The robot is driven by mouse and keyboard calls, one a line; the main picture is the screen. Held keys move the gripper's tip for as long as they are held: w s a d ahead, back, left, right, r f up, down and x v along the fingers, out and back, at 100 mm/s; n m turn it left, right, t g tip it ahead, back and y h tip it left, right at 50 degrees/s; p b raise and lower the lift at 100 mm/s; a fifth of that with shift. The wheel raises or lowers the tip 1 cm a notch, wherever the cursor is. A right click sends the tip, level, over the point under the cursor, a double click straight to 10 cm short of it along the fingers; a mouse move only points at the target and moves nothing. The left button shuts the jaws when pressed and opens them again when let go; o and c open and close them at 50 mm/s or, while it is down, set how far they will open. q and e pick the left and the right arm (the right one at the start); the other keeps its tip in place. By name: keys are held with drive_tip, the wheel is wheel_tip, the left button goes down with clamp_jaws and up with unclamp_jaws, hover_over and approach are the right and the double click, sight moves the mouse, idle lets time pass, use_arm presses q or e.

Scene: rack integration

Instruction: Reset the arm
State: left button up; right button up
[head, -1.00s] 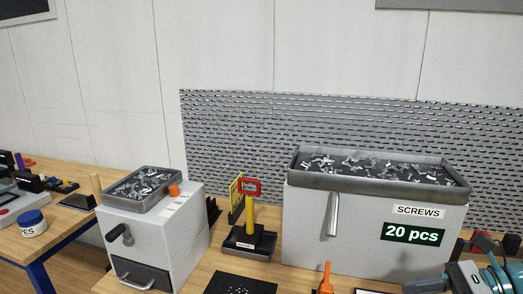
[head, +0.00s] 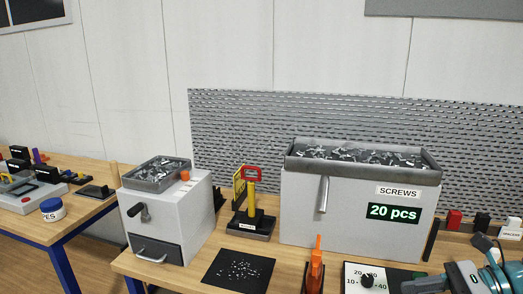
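Part of my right arm (head: 470,278), with grey and teal links, shows at the bottom right corner, in front of the table. No gripper fingers can be made out on it; its far part is cut off by the frame edge. My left arm and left gripper are not in view.
A large grey screw dispenser (head: 300,215) reading "20 pcs" stands on the wooden table, with a smaller grey box (head: 190,215) at left. Between them is a yellow-red stand (head: 250,200). A black mat (head: 238,268) holds small screws. A dial panel (head: 385,278) and orange tool (head: 317,262) sit in front.

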drive_tip(key=s+a+f+n+g+h, duration=0.1)
drive_tip(key=a+f+n+g+h, duration=0.2)
drive_tip(key=f, duration=1.2)
drive_tip(key=s+a+f+n+h, duration=0.25)
drive_tip(key=a+f, duration=0.25)
drive_tip(key=f, duration=0.9)
drive_tip(key=s+a+f+n+h, duration=0.3)
drive_tip(key=s+a+f+n, duration=0.6)
drive_tip(key=s+f+n, duration=0.3)
drive_tip(key=shift+s+f+n, duration=0.4)
drive_tip(key=shift+f+n, duration=0.35)
drive_tip(key=shift+n, duration=0.1)
